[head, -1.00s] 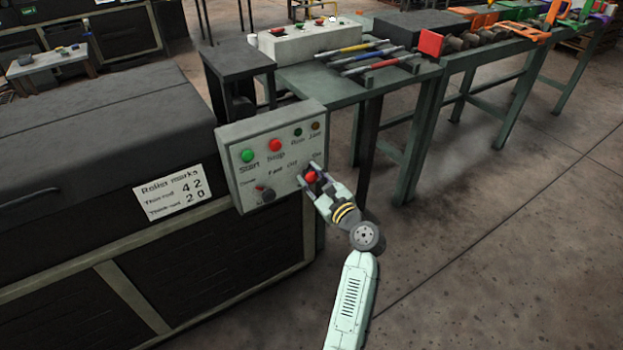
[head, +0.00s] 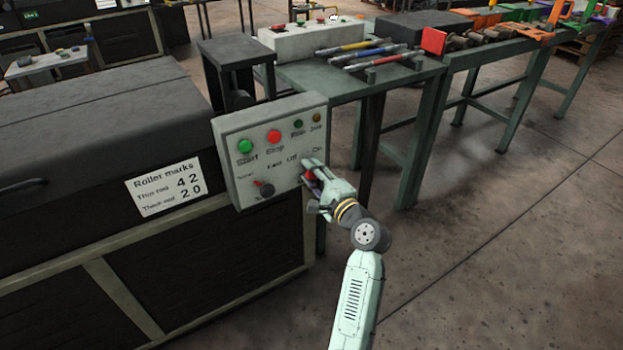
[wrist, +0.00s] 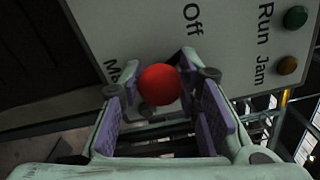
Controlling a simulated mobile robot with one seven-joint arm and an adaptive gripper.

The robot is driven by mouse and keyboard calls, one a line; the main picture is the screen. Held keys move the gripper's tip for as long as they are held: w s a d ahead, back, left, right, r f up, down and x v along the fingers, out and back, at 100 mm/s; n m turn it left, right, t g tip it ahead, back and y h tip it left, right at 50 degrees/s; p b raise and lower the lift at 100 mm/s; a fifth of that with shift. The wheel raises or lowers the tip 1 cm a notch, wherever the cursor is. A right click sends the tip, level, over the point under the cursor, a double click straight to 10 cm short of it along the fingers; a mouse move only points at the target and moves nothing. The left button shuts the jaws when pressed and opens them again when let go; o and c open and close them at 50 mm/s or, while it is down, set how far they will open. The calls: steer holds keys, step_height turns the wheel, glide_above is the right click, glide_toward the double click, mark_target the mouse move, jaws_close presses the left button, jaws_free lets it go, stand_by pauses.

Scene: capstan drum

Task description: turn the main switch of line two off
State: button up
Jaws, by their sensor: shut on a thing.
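The grey control panel (head: 236,181) carries a red main-switch knob (head: 310,174) at its right side, below the Off and On labels. My gripper (head: 315,187) is at this knob, with its fingers closed on either side of it. In the wrist view, the round red end of the knob (wrist: 160,84) sits between the two purple-padded fingers (wrist: 160,100). The Off label is above it there, and part of another label shows to its left. The fingers cover most of the switch, so its exact pointer direction is hidden.
The panel also has a green Start button (head: 245,146), a red Stop button (head: 274,136), Run and Jam lamps and a black selector knob (head: 266,190). A dark machine (head: 90,130) stands left. A green workbench (head: 345,88) stands behind. Floor at right is clear.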

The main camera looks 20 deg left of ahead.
steer(key=shift+f+n+b, duration=0.1)
steer(key=shift+n+b, duration=0.8)
steer(key=shift+n, duration=0.6)
steer(key=o, duration=1.2)
steer(key=shift+c, duration=0.2)
steer(key=v, duration=0.7)
steer(key=shift+s+d, duration=0.2)
